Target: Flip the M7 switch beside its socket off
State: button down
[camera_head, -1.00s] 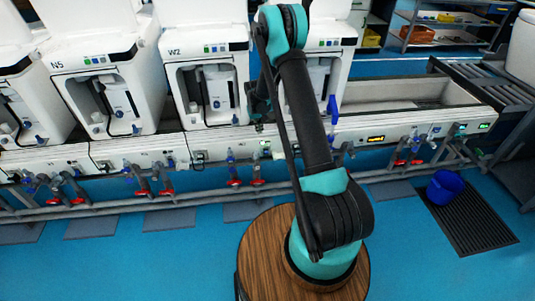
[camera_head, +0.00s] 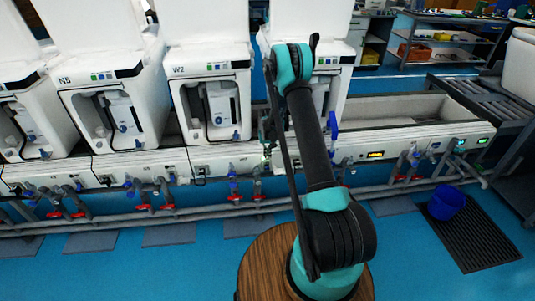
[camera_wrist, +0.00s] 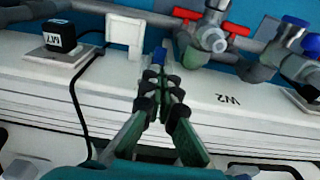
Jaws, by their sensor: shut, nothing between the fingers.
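In the wrist view, a black plug block labelled M7 (camera_wrist: 60,37) sits in a pale socket plate (camera_wrist: 52,55) at the upper left, with a black cord running from it. A white box-shaped switch (camera_wrist: 125,32) is beside it on the right; its on or off position cannot be told. My gripper (camera_wrist: 160,64) is shut and empty, its tips just to the right of and below the switch in the picture. I cannot tell whether they touch it. In the head view my gripper (camera_head: 267,148) is near the white bench front, partly hidden by my arm.
Pipes with a red-handled valve (camera_wrist: 213,22) lie close beyond the fingertips in the wrist view. The white bench front (camera_wrist: 235,100) carries a W2 label. In the head view, the W2 machine (camera_head: 210,68) and N5 machine (camera_head: 101,80) stand left of my arm. Blue floor is open in front.

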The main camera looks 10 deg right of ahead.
aim_at(267, 168)
jog(key=f, duration=0.6)
jog(key=shift+w, duration=0.25)
jog(key=shift+f, duration=0.1)
